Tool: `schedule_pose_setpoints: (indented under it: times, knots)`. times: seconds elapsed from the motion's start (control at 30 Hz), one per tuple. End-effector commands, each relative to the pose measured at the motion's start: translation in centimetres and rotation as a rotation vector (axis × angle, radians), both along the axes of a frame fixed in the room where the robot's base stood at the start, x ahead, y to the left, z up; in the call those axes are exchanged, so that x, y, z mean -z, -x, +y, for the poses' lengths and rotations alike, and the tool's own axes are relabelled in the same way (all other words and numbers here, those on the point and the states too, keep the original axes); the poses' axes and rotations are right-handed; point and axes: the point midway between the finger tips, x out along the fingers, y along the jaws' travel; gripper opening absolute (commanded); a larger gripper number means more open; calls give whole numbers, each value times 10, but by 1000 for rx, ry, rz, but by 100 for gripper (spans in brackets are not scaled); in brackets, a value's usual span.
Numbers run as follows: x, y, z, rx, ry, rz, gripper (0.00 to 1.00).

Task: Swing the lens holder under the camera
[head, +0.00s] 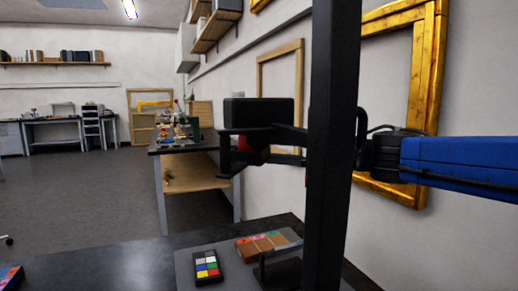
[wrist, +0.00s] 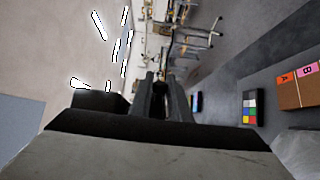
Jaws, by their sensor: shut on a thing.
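The black box-shaped camera (head: 258,112) sits left of a tall black post (head: 330,150) in the head view. Directly below it are dark arms and a small red part (head: 250,146); I cannot clearly separate the lens holder from these dark parts. My blue arm comes in from the right, and its dark end passes behind the post, which hides part of it. In the wrist view my gripper (wrist: 163,90) has its two dark fingers close together. It is shut on a dark part, taken to be the lens holder, mostly hidden by the fingers.
On the grey board (head: 220,278) below lie a colour chart (head: 206,266) and a brown box with coloured labels (head: 262,243). The chart also shows in the wrist view (wrist: 249,108). A gilt frame (head: 427,80) is on the wall behind my arm. A workbench (head: 180,146) stands farther back.

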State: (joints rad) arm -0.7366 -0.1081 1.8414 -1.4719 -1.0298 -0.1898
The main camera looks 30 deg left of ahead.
Motion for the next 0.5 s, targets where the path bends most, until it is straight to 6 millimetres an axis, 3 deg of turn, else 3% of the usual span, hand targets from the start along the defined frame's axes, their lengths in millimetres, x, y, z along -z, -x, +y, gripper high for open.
schedule_pose_setpoints:
  times: [0.2,0.47,0.5]
  knots:
    - [0,-3,-19,1,0,0,0]
    - [0,-2,-21,-1,0,0,0]
    - [0,-2,-21,-1,0,0,21]
